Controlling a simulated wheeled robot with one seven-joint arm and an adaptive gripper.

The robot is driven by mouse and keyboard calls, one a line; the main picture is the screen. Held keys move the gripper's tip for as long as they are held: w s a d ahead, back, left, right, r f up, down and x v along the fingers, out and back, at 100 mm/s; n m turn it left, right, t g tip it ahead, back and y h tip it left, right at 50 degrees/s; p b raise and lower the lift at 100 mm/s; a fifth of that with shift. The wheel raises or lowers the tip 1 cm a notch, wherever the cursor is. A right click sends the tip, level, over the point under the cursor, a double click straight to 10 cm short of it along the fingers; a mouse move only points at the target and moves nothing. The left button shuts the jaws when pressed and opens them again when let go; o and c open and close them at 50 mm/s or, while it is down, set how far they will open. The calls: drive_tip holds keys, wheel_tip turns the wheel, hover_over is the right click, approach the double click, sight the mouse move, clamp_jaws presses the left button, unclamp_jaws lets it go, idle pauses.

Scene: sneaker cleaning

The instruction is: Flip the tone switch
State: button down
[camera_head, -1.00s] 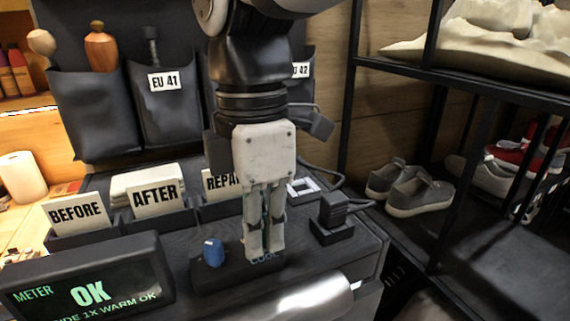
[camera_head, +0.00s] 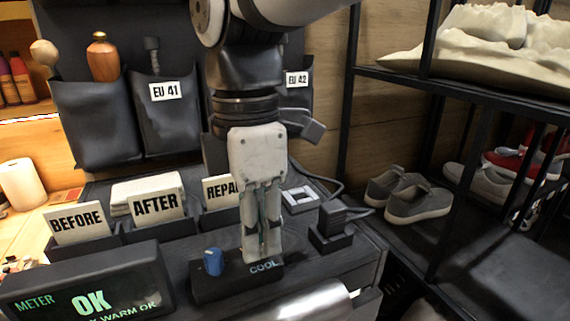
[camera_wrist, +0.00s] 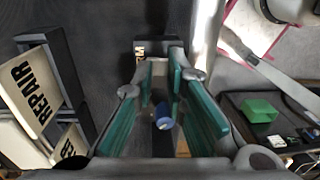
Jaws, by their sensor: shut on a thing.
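The tone switch is a low black box (camera_head: 215,290) with a blue knob (camera_head: 213,262) at its left and a COOL label at its right end. My gripper (camera_head: 257,257) points down at the box just right of the blue knob, beside the COOL label. The fingers are close together on a part of the switch that they hide. In the wrist view the blue knob (camera_wrist: 163,116) shows between the green finger pads.
A meter (camera_head: 90,290) reading OK stands front left. Cards marked BEFORE (camera_head: 80,225), AFTER (camera_head: 158,206) and REPAIR (camera_head: 220,190) stand behind. A small black block (camera_head: 330,228) with a cable is to the right. A metal cylinder (camera_head: 300,302) lies in front.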

drive_tip(key=shift+w+a+r, duration=0.15)
drive_tip(key=shift+w+r, duration=0.15)
wheel_tip(320, 180, up, 11)
drive_tip(key=shift+r, duration=0.2)
drive_tip(key=shift+w+a+r+g+p, duration=0.1)
drive_tip(key=shift+r+g+p, duration=0.15)
drive_tip(key=shift+r, duration=0.3)
drive_tip(key=shift+w+a+r+g+p, duration=0.1)
drive_tip(key=shift+r+g+p, duration=0.1)
drive_tip(key=shift+r, duration=0.35)
drive_tip(key=f, duration=0.4)
drive_tip(key=s+f+p, duration=0.1)
drive_tip(key=f, duration=0.4)
drive_tip(key=s+d+f, duration=0.1)
drive_tip(key=f, duration=0.4)
drive_tip(key=shift+p, duration=0.3)
